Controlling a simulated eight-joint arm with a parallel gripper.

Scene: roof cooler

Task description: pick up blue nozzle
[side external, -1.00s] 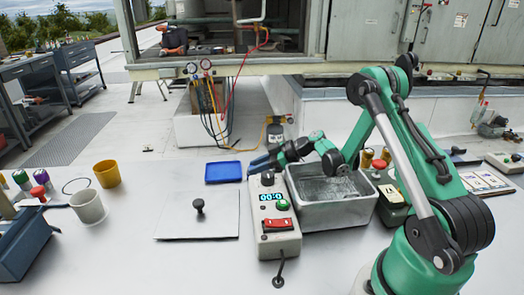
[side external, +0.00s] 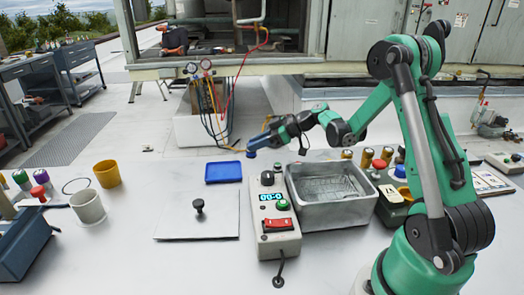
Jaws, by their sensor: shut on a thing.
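My gripper (side external: 257,146) is in the air above and to the right of the flat blue tray (side external: 223,172), with its fingers pointing left. It is shut on a small blue piece, the blue nozzle (side external: 251,154), which hangs at the fingertips clear of the tray. The fingers hide part of the nozzle. The blue tray looks empty. An open metal basin (side external: 350,218) stands to the right, with a wire mesh visible inside.
A control box (side external: 275,240) with a display and red switch stands beside the basin. A flat plate with a black knob (side external: 198,207) lies left of it. Cups (side external: 107,174) and spray cans stand at far left. Hoses (side external: 213,105) hang behind the gripper.

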